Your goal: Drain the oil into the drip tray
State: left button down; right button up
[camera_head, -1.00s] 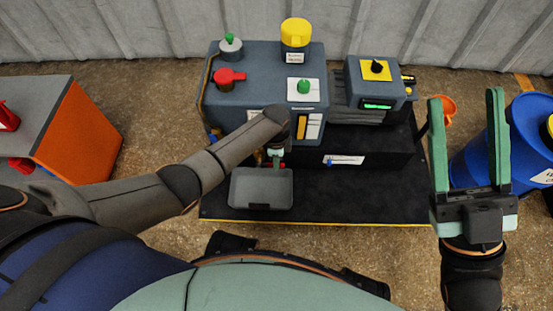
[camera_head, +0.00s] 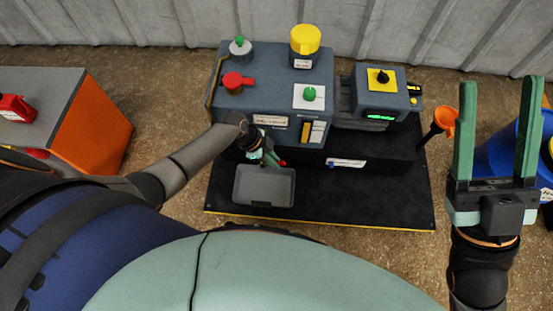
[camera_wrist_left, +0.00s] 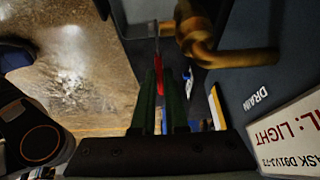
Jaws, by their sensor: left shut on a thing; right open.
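The grey drip tray (camera_head: 264,203) stands on the black base plate in front of the grey-blue pump housing (camera_head: 290,75). It looks empty. A brass drain pipe (camera_wrist_left: 205,42) bends out beside the word DRAIN in the left wrist view. A red drain handle (camera_wrist_left: 158,75) lies between the fingers of my left gripper (camera_wrist_left: 166,78), which is shut on it. In the head view this gripper (camera_head: 268,157) is just behind the tray, partly hidden by its wrist. No oil stream is visible. My right gripper (camera_head: 500,86) is open and empty, far right.
A second red handle (camera_head: 236,82) and a yellow cap (camera_head: 305,40) sit on the housing. An orange funnel (camera_head: 444,121) and a blue drum (camera_head: 505,150) stand at right. An orange-sided grey cabinet (camera_head: 95,115) stands at left. The plate's front right is clear.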

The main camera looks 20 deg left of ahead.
pick_arm(q)
jog(key=shift+s+a+h, duration=0.1)
jog(key=shift+a+h, duration=0.1)
jog(key=shift+h, duration=0.2)
pick_arm(e)
jog(key=shift+w+f, duration=0.1)
jog(key=shift+f, duration=0.35)
pick_arm(q)
jog(key=shift+r, duration=0.1)
jog(key=c, duration=0.9)
grip_release()
jog(key=shift+c, duration=0.2)
jog(key=p+v, duration=0.5)
jog(key=v, duration=0.7)
jog(key=shift+s+a, duration=0.2)
pick_arm(e)
jog(key=shift+n, duration=0.4)
jog(key=shift+d+r, duration=0.2)
jog(key=shift+r, duration=2.7)
pick_arm(q)
jog(key=shift+r, duration=0.15)
